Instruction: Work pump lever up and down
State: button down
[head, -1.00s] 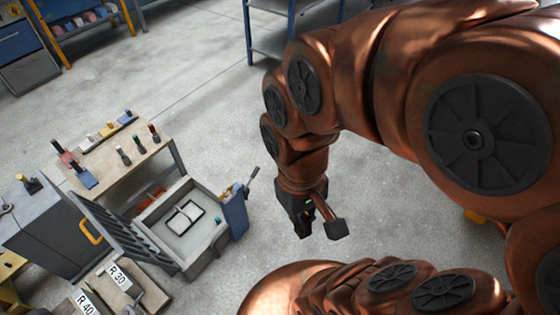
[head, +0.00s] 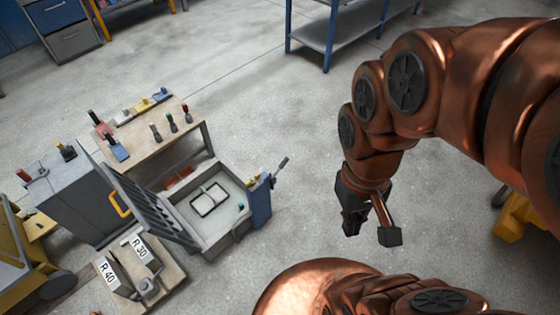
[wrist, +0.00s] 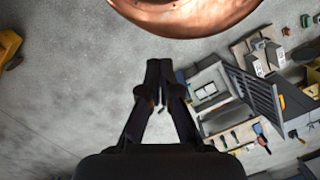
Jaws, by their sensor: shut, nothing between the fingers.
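The pump is a blue box (head: 260,201) on the right side of the open grey mould (head: 225,240) in the head view. Its dark pump lever (head: 279,173) sticks up and to the right from its top. My gripper (head: 352,228) points down, empty, to the right of the pump and clear of the lever. In the wrist view my gripper's fingers (wrist: 160,66) are closed together at the tips. The blue pump (wrist: 182,78) shows just right of the fingers there, partly hidden. I cannot make out the lever clearly in that view.
The mould's slatted lid (head: 148,208) stands open on its left. A wooden table (head: 155,143) with coloured-handled tools stands behind. A low bench (head: 165,275) holds plates marked R 30 and R 40. Grey floor is free around my gripper. A blue shelf (head: 345,40) stands at the back.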

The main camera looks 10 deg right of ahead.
aim_at(285, 162)
jog(key=z, duration=0.05)
jog(key=k, duration=0.6)
jog(key=u, duration=0.05)
jog(key=i, duration=1.15)
jog(key=u, duration=0.7)
